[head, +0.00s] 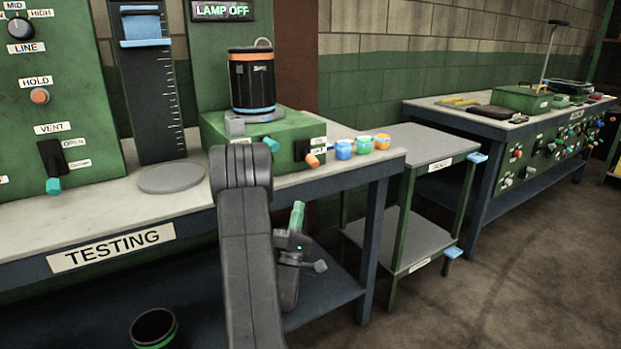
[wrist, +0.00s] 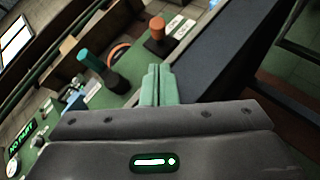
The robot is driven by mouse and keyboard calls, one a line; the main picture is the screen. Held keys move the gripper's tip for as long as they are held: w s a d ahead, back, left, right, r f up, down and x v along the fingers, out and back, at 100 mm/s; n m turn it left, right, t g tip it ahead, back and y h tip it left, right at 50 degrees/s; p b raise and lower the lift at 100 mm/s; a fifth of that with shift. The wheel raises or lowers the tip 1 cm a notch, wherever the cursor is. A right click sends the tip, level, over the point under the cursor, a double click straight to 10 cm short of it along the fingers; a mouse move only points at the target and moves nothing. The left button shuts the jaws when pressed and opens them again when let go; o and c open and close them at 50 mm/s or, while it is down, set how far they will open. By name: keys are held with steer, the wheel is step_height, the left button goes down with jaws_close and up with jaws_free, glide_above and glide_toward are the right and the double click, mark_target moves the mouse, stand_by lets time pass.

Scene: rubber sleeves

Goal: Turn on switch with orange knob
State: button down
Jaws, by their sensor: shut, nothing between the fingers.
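The switch with the orange knob (head: 313,161) is on the front right of the green box on the testing bench. Its dark lever tilts down and outward, with a small label beside it. The orange knob also shows in the wrist view (wrist: 157,27), beyond the fingertips. A teal-knobbed switch (head: 271,145) sits left of it, and appears left in the wrist view (wrist: 84,58). My gripper (head: 298,208) has green fingers, shut and empty, pointing up in front of the bench, below the orange knob. In the wrist view the fingertips (wrist: 153,70) are together and apart from both knobs.
A black canister (head: 251,82) stands on the green box. Several coloured rubber sleeves (head: 363,146) lie at the bench's right end. The bench's front edge (head: 112,248) is close to my arm. A side table (head: 420,143) stands to the right; open floor lies beyond.

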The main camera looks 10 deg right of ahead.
mark_target(304, 177)
steer(key=shift+s, duration=0.1)
steer(key=shift+r, duration=0.1)
steer(key=x, duration=0.9)
steer(key=shift+w+d+r+p, duration=0.1)
steer(key=shift+w+r+p, duration=0.2)
